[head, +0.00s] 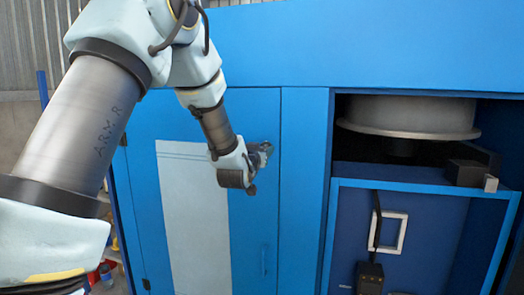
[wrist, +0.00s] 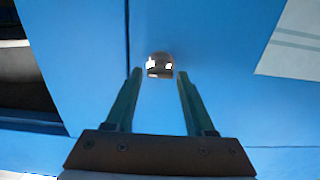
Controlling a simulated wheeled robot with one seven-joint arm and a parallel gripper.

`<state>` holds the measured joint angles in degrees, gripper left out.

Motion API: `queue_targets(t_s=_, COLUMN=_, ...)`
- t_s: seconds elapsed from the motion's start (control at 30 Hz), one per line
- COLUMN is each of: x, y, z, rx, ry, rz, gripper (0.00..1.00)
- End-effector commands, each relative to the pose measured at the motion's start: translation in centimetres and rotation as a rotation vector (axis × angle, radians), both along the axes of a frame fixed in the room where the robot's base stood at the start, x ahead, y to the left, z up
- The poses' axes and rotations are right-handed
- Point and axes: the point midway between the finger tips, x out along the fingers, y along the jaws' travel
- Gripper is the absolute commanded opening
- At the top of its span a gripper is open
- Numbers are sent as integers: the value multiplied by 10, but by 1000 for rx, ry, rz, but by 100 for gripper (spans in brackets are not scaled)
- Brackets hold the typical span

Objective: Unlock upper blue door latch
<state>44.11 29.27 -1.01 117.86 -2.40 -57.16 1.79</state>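The blue door (head: 255,215) is closed, with a white panel on it. Its upper latch (wrist: 160,65) is a small dark round piece with bright glints, near the door's edge seam. In the wrist view my gripper (wrist: 159,75) is open, its two fingers on either side of the latch with the tips near it. I cannot tell whether the fingers reach around it or stop short. In the head view my gripper (head: 262,152) is at the upper right of the door, and it mostly hides the latch there.
Right of the door is a blue post (head: 304,190), then an open bay with a round metal drum (head: 410,115). Below it are a dark box (head: 369,275) and a white square frame (head: 389,232). A slim handle (head: 264,259) sits lower on the door.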

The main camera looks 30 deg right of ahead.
Motion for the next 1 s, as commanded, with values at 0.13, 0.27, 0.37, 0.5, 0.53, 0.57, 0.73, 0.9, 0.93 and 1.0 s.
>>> queue_targets(t_s=0.13, x=0, y=0, z=0, rx=0, ry=0, rz=0, gripper=36)
queue_targets(t_s=0.27, x=0, y=0, z=0, rx=0, ry=0, rz=0, gripper=22)
queue_targets(t_s=0.37, x=0, y=0, z=0, rx=0, ry=0, rz=0, gripper=10)
queue_targets(t_s=0.5, x=0, y=0, z=0, rx=0, ry=0, rz=0, gripper=0)
queue_targets(t_s=0.53, x=0, y=0, z=0, rx=0, ry=0, rz=0, gripper=0)
queue_targets(t_s=0.57, x=0, y=0, z=0, rx=0, ry=0, rz=0, gripper=0)
queue_targets(t_s=0.73, x=0, y=0, z=0, rx=-4, ry=3, rz=0, gripper=0)
queue_targets(t_s=0.9, x=0, y=0, z=-2, rx=-32, ry=27, rz=0, gripper=0)
queue_targets(t_s=0.93, x=0, y=0, z=-2, rx=-42, ry=35, rz=0, gripper=0)
queue_targets(t_s=1.0, x=1, y=1, z=-4, rx=-67, ry=58, rz=1, gripper=0)
